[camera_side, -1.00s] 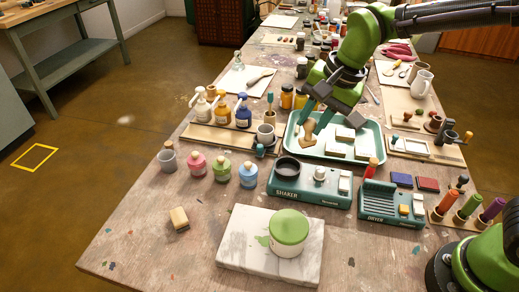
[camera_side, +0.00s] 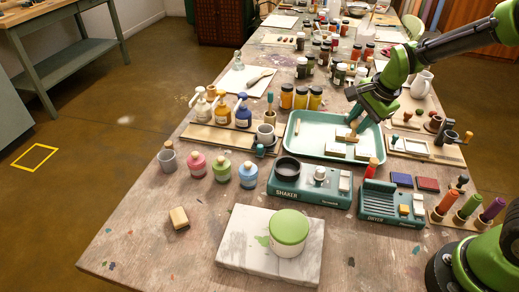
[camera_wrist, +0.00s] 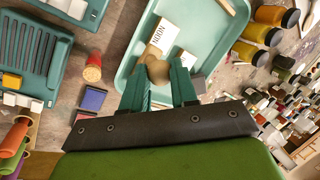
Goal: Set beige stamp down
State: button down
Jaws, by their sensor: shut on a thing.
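My gripper (camera_side: 356,118) is shut on the beige stamp (camera_side: 346,133), over the right half of the teal tray (camera_side: 312,127). In the wrist view, my gripper's teal fingers (camera_wrist: 158,84) stand on either side of the stamp's rounded tan handle (camera_wrist: 157,68). The stamp is close above or on the tray, beside pale blocks; I cannot tell whether it touches down. A white block marked NOON (camera_wrist: 163,33) lies in the tray just beyond the stamp. The stamp's underside is hidden.
A teal shaker unit (camera_side: 310,185) and a dryer unit (camera_side: 390,204) stand in front of the tray. Yellow jars (camera_side: 301,98) stand behind it, and pump bottles (camera_side: 222,108) to the left. The tray's left part is mostly clear.

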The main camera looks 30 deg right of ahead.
aim_at(358, 121)
jog(key=x, duration=0.3)
jog(key=shift+w+f, duration=0.15)
jog(key=shift+w, duration=0.05)
jog(key=shift+w+d+f, duration=0.2)
jog(key=shift+w+f, duration=0.6)
jog(key=shift+w, duration=1.65)
jog(key=shift+w+d+f, duration=0.15)
jog(key=shift+w+f, duration=0.65)
jog(key=shift+w, duration=1.6)
jog(key=shift+w+d+f, duration=0.2)
jog(key=shift+w+f, duration=0.6)
jog(key=shift+w, duration=1.65)
jog(key=shift+f, duration=0.1)
jog(key=c, duration=0.9)
grip_release()
